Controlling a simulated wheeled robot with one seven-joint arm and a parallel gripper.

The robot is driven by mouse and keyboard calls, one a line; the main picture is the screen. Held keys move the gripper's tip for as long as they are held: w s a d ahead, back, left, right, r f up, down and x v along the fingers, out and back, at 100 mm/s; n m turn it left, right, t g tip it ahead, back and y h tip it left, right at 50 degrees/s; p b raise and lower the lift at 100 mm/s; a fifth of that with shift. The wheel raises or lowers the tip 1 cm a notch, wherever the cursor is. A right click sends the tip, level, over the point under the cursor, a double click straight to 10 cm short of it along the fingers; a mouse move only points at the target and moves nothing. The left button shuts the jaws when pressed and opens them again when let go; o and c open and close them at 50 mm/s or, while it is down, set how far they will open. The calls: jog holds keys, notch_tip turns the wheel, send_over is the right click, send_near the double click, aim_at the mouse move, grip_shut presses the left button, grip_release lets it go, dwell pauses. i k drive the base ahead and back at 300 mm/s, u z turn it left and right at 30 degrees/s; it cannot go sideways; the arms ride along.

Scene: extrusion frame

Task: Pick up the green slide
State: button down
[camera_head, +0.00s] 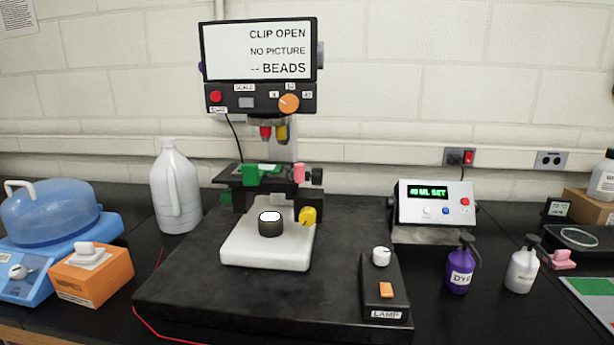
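A green piece (251,177) with a pale top patch lies on the dark stage (283,187) of the microscope, below the red and yellow lens tips. A flat green panel with a white border (592,294) lies at the far right edge, partly cut off. I cannot tell for certain which of these is the green slide. A pink piece (299,173) is at the right side of the stage. The screen (258,50) reads "CLIP OPEN", "NO PICTURE", "-- BEADS". My gripper is not in view.
The microscope stands on a black slab (190,292) with a lamp box (385,290) at its right. A purple bottle (459,270), a white bottle (521,271) and a metering box (434,206) stand to the right. A jug (175,190), orange box (92,276) and blue machine (50,218) are left.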

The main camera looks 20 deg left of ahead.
aim_at(252, 174)
jog(key=u, duration=1.25)
jog(key=k, duration=1)
jog(key=z, duration=0.45)
jog(key=i, duration=0.8)
